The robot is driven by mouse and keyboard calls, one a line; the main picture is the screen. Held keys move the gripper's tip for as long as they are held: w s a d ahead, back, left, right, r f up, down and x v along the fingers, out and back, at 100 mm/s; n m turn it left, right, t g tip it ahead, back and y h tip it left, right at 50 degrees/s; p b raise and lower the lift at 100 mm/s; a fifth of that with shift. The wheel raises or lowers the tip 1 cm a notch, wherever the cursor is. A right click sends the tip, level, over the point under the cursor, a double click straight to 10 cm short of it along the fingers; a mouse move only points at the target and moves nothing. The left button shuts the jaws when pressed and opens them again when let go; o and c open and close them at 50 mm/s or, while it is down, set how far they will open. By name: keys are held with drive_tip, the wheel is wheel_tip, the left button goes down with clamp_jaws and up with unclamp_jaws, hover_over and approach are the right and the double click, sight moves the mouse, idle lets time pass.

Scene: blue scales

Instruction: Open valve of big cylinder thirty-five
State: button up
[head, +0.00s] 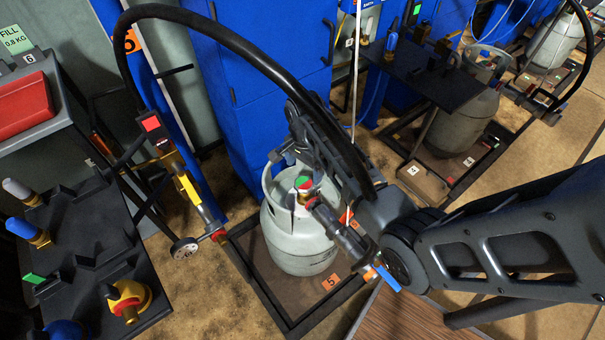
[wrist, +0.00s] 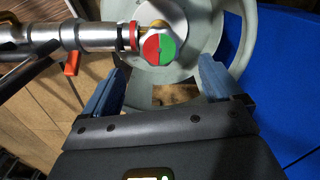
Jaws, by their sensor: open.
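A big grey cylinder (head: 298,243) stands upright on a low scale platform with an orange label 5. The number thirty-five cannot be read on it. Its valve knob (head: 303,184), red and green, sits on top inside the collar; it also shows in the wrist view (wrist: 158,46). A metal filling connector (wrist: 90,38) meets the valve from the left in the wrist view. My gripper (wrist: 157,70) is open, its two blue-grey fingers apart on either side just below the knob in the picture. Nothing is between them that they grip. In the head view my arm partly hides the gripper.
The scale frame (head: 245,262) surrounds the cylinder's foot. A blue cabinet (head: 255,100) stands close behind. A black hose (head: 215,28) arches over from the left. A black rack with valve fittings (head: 95,265) is at left. Another cylinder (head: 462,118) stands at upper right.

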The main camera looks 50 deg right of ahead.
sight(304, 183)
drive_tip(key=shift+f+b, duration=0.4)
drive_tip(key=shift+f, duration=2.8)
drive_tip(key=shift+c, duration=0.3)
drive_tip(key=c, duration=1)
